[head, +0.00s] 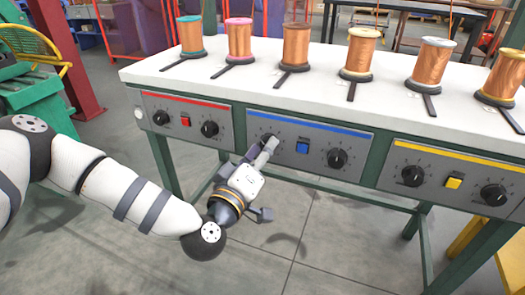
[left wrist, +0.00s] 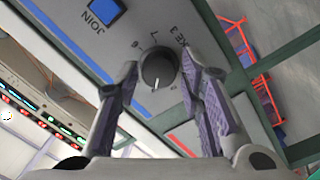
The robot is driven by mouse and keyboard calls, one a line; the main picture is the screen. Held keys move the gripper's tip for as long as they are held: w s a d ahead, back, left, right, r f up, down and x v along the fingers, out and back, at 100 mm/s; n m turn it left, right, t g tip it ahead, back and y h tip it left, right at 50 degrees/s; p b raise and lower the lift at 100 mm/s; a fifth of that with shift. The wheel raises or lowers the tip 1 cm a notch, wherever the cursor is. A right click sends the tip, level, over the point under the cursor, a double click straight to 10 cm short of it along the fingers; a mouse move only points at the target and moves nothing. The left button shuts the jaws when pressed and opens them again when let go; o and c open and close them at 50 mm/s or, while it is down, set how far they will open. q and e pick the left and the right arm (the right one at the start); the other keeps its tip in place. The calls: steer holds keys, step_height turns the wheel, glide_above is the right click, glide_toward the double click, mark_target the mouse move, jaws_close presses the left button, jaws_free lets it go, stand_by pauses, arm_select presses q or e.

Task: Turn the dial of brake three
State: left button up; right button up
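The brake three dial (left wrist: 157,70) is a round black knob with a white mark. It sits on the grey panel, with part of a label ending in "KE 3" beside it in the left wrist view. My left gripper (head: 268,146) reaches up to the left part of the blue-striped panel (head: 318,148) in the head view and largely hides this dial there. In the left wrist view its two purple-padded fingers stand on either side of the dial, open, with small gaps to it visible. My right gripper is not in view.
A blue JOIN button (left wrist: 104,11) is on the same panel, and another black dial (head: 338,159) lies right of it. Red-striped (head: 186,119) and yellow-striped (head: 445,180) panels flank it. Several copper spools, one teal-rimmed (head: 190,38), stand on the white tabletop (head: 150,72) above.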

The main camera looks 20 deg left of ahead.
arm_select(q)
steer(key=shift+o, duration=0.3)
steer(key=shift+s, duration=0.1)
steer(key=s, duration=1.1)
steer(key=shift+s+a, duration=0.4)
steer(key=shift+f, duration=0.15)
